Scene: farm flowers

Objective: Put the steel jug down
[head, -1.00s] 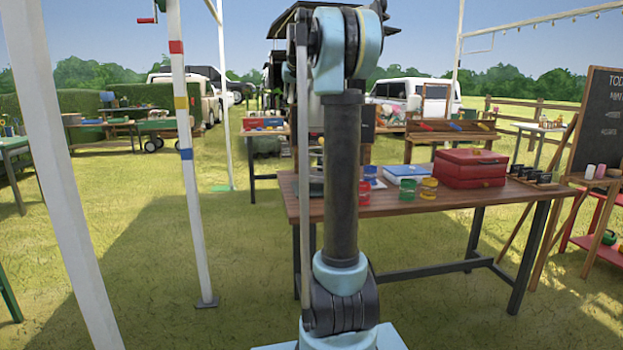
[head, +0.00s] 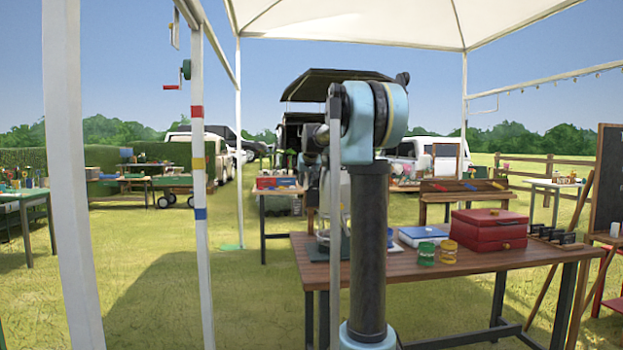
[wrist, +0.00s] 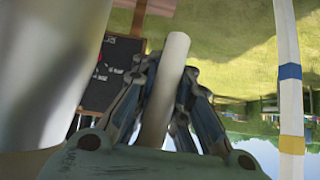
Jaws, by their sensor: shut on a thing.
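In the wrist view, my gripper (wrist: 171,66) is shut on a pale, bar-like handle (wrist: 165,90). The large, blurred, shiny grey surface at the left of that view is the body of the steel jug (wrist: 40,65), beside the fingers. The jug's base and what is beneath it are out of that view. In the head view, my arm hides most of the gripper and jug. I cannot tell there whether the jug touches the table.
The wooden table (head: 470,265) bears a red box (head: 489,230), a green tin (head: 426,254), a yellow tin (head: 448,251) and a blue-and-white item (head: 425,235). White posts (head: 203,190) stand at left. Grass lies open between them and the table.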

